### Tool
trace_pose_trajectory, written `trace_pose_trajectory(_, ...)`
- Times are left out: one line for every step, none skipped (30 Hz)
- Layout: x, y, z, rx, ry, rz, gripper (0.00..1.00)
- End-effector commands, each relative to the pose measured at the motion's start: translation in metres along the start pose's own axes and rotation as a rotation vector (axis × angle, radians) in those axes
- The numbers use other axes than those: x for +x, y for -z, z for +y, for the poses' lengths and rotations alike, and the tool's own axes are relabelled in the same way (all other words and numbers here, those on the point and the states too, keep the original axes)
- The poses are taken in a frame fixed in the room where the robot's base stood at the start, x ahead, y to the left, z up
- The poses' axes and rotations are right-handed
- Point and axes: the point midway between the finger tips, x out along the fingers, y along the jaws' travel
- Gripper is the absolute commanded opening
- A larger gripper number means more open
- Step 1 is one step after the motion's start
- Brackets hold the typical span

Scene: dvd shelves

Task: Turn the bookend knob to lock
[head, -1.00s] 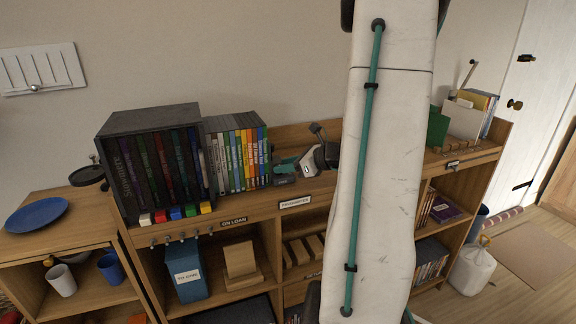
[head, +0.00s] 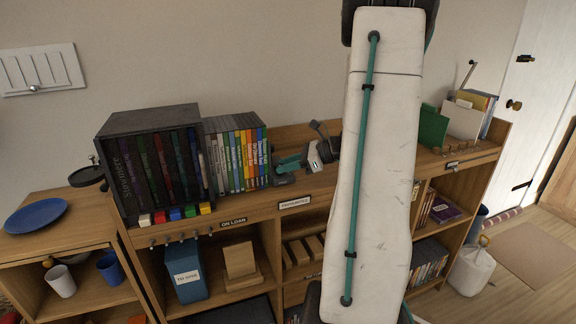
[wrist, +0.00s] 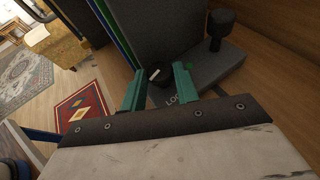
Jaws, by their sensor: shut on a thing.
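The bookend knob (wrist: 158,75) is a small dark round knob with a white mark, on the grey bookend base (wrist: 222,65) in the wrist view. My gripper (wrist: 156,82) has its teal fingers on either side of the knob and is shut on it. Lettering beginning "LO" shows on the base beside the right finger, the rest hidden. A black post with a thick head (wrist: 220,28) rises from the base. In the head view my gripper (head: 280,166) is at the right end of the DVD row, and the knob is too small to make out.
A row of DVDs (head: 238,155) stands left of my gripper, next to a dark case of discs (head: 150,120). A green folder (head: 433,127) and a white holder (head: 462,120) stand farther right on the shelf top. My arm hides the middle right.

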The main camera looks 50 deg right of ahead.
Motion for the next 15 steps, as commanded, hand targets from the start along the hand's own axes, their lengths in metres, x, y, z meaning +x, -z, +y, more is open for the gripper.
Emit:
trace_pose_trajectory(0.0002,-0.0006,-0.0035,-0.019,-0.041,-0.002,0.08)
trace_pose_trajectory(0.0004,-0.0006,-0.0043,-0.031,-0.067,-0.001,0.08)
trace_pose_trajectory(0.0005,-0.0010,-0.0052,-0.046,-0.102,-0.001,0.08)
trace_pose_trajectory(0.0008,-0.0007,-0.0055,-0.056,-0.130,-0.001,0.08)
trace_pose_trajectory(0.0008,-0.0010,-0.0065,-0.068,-0.155,-0.001,0.08)
trace_pose_trajectory(0.0009,-0.0013,-0.0072,-0.083,-0.190,-0.001,0.08)
trace_pose_trajectory(0.0012,-0.0009,-0.0078,-0.093,-0.217,0.000,0.08)
trace_pose_trajectory(0.0013,-0.0013,-0.0085,-0.105,-0.243,-0.001,0.08)
trace_pose_trajectory(0.0017,-0.0016,-0.0091,-0.119,-0.278,-0.001,0.08)
trace_pose_trajectory(0.0021,-0.0014,-0.0099,-0.131,-0.305,0.000,0.08)
trace_pose_trajectory(0.0024,-0.0019,-0.0103,-0.142,-0.332,-0.001,0.08)
trace_pose_trajectory(0.0028,-0.0022,-0.0111,-0.157,-0.366,-0.001,0.08)
trace_pose_trajectory(0.0031,-0.0020,-0.0118,-0.168,-0.393,0.000,0.08)
trace_pose_trajectory(0.0033,-0.0025,-0.0123,-0.179,-0.419,-0.001,0.08)
trace_pose_trajectory(0.0037,-0.0027,-0.0132,-0.194,-0.454,0.000,0.08)
